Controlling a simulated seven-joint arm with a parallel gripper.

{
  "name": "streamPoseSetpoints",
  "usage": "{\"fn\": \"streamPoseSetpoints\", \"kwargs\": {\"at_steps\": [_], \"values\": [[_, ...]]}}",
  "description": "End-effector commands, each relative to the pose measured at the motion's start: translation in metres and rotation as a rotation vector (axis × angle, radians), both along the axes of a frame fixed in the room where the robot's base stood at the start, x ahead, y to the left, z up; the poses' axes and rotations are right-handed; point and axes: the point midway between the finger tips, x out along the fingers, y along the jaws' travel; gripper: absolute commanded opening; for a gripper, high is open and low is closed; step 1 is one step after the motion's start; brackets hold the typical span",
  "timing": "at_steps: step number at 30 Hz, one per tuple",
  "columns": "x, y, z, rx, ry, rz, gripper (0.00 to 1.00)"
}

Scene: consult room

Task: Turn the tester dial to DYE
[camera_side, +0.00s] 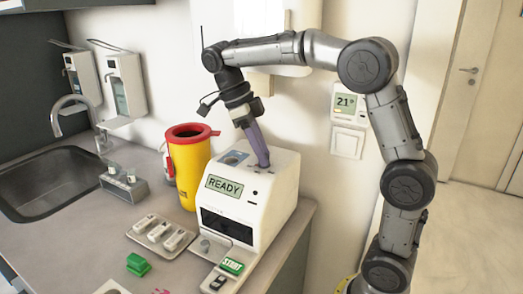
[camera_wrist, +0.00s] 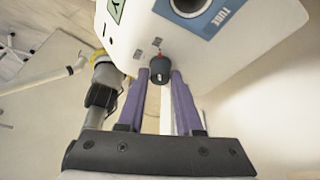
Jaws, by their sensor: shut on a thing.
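The tester (camera_side: 255,195) is a white box on the counter with a READY display on its front. It also shows in the wrist view (camera_wrist: 215,55). The dial (camera_wrist: 160,70) is a small dark knob with a red mark at its upper end, on the tester's top face. My gripper (camera_side: 263,164) reaches down onto that face from above. In the wrist view its purple fingers (camera_wrist: 160,78) stand either side of the dial and are shut on it. In the side view the fingers hide the dial. Small grey labels (camera_wrist: 157,41) near the dial are too small to read.
A blue panel with a round tube hole (camera_wrist: 193,8) lies beside the dial. A yellow bin with red rim (camera_side: 188,165) stands close left of the tester. A green START button (camera_side: 232,266), a tray of white pieces (camera_side: 160,232) and a green block (camera_side: 138,264) are in front.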

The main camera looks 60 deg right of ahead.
Motion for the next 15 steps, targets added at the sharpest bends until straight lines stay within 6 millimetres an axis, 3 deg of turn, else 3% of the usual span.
{"fn": "streamPoseSetpoints", "kwargs": {"at_steps": [9,10,14,15], "values": [[0.0004,0.0004,-0.0002,0.0,-0.002,-0.001,0.0],[0.0004,0.0004,-0.0002,0.0,-0.002,-0.001,0.4],[0.0004,0.0002,-0.0003,0.0,-0.001,-0.001,0.63],[0.0003,0.0002,-0.0002,0.0,-0.001,-0.001,0.64]]}}
